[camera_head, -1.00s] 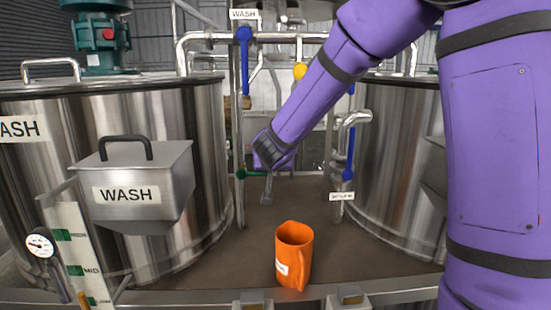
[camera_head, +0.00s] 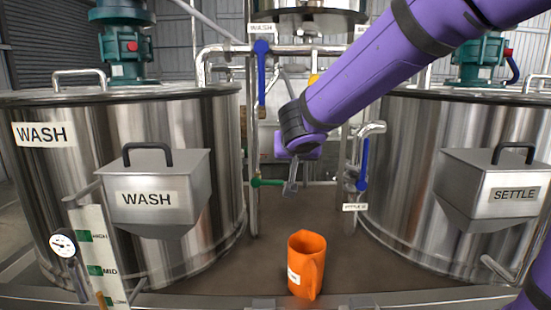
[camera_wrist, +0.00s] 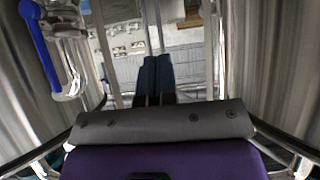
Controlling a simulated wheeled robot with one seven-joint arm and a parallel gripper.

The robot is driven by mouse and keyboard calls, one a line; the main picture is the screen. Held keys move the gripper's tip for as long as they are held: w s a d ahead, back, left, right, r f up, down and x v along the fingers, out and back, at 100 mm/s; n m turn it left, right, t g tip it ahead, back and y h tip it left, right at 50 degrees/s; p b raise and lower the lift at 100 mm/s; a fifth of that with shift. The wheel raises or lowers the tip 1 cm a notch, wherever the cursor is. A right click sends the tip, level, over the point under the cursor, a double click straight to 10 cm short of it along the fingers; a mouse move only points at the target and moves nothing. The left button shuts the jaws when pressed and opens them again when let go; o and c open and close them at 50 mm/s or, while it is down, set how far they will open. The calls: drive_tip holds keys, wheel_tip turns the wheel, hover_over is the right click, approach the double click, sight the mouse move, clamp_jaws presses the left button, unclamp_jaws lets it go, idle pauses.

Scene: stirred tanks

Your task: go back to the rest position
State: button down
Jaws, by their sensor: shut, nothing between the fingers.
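My gripper (camera_head: 291,188) hangs at the end of my purple arm, between the two tanks and above the floor of the platform. In the wrist view its two dark fingers (camera_wrist: 156,75) lie side by side, shut, with nothing between them. In the head view it is just right of the green valve handle (camera_head: 268,183); whether they touch I cannot tell. An orange jug (camera_head: 306,262) stands upright on the platform below and in front of my gripper, apart from it.
The wash tank (camera_head: 60,190) stands on the left with a wash hopper (camera_head: 160,190). The settle tank (camera_head: 405,170) stands on the right with a settle hopper (camera_head: 490,190). Blue valve handles (camera_head: 261,75) and (camera_head: 363,163) sit on pipes at either side of my arm.

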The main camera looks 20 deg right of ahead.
drive_tip(key=s+d+r+g+h, duration=0.1)
drive_tip(key=s+d, duration=0.2)
drive_tip(key=s, duration=0.4)
drive_tip(key=s+d+r+g+h, duration=0.1)
drive_tip(key=s+d+g, duration=0.1)
drive_tip(key=s+d, duration=0.3)
drive_tip(key=s+a+f+n+g+y, duration=0.2)
drive_tip(key=s+y, duration=0.3)
drive_tip(key=s, duration=1.2)
drive_tip(key=shift+a+f+n, duration=0.15)
drive_tip(key=shift+a+n, duration=0.5)
drive_tip(key=shift+n, duration=0.15)
drive_tip(key=shift+w, duration=0.1)
